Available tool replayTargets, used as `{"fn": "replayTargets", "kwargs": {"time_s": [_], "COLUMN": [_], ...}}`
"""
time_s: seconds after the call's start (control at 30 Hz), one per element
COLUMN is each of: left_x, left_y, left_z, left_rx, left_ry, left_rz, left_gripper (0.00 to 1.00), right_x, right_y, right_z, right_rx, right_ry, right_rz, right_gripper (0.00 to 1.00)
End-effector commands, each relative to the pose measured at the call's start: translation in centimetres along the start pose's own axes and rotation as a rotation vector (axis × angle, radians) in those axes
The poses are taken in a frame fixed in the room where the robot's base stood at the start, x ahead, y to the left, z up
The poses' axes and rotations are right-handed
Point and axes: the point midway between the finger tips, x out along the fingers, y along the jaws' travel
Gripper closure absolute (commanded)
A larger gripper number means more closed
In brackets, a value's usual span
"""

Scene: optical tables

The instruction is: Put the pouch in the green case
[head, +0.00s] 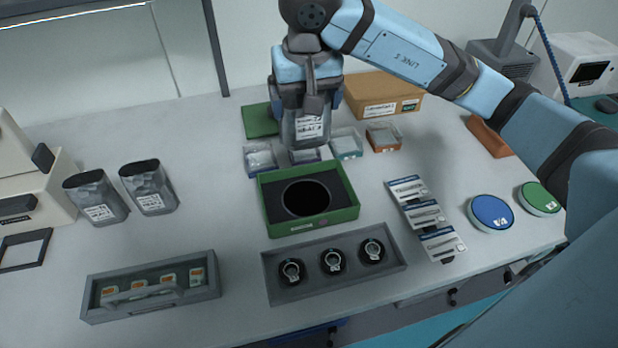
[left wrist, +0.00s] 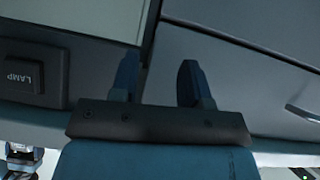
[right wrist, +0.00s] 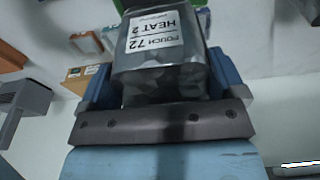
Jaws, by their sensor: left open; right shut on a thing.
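My right gripper (head: 309,108) is shut on a silver-grey pouch (head: 310,130) with a white label. In the right wrist view the pouch (right wrist: 160,58) sits between the fingers, its label reading "POUCH 72 HEAT 2". The green case (head: 311,222) is open on the table, with a dark insert and a round black recess. The held pouch hangs above and behind the case, apart from it. A green lid-like panel (head: 260,121) lies behind. My left gripper (left wrist: 158,80) is open and empty in the left wrist view, near a grey surface; it is not in the head view.
Two similar pouches (head: 148,188) stand at left. A grey tray with round fittings (head: 333,275) lies just in front of the case. Small bins (head: 347,144) stand behind it. A cardboard box (head: 380,95) is at the back. Labelled packets (head: 424,215) and round tins (head: 490,212) lie right.

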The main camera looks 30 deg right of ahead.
Motion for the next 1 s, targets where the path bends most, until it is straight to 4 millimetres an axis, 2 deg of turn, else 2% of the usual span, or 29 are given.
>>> {"fn": "replayTargets", "kwargs": {"time_s": [0.03, 0.4, 0.5, 0.73, 0.9, 1.0], "left_x": [0.2, 0.1, 0.1, 0.1, 0.1, 0.2], "left_y": [0.0, -0.1, -0.1, -0.1, -0.1, -0.1], "left_z": [0.2, -0.1, -0.1, -0.1, 0.1, 0.2], "left_rx": [0.0, 0.006, 0.008, 0.008, 0.008, 0.008], "left_ry": [0.0, 0.007, 0.007, 0.006, 0.003, 0.001], "left_rz": [0.0, 0.0, 0.0, 0.001, 0.001, 0.001], "left_gripper": [0.57, 0.57, 0.57, 0.57, 0.57, 0.57], "right_x": [1.6, 10.6, 11.9, 13.5, 15.9, 16.4], "right_y": [0.0, 0.1, 0.0, 0.0, 0.0, 0.1], "right_z": [0.3, 1.7, 1.8, 2.1, 2.5, 2.5], "right_rx": [0.0, 0.001, 0.002, 0.0, 0.002, 0.001], "right_ry": [-0.007, -0.005, -0.003, -0.001, -0.003, 0.0], "right_rz": [0.0, 0.002, 0.001, 0.0, 0.0, 0.0], "right_gripper": [0.58, 0.58, 0.58, 0.58, 0.58, 0.58]}}
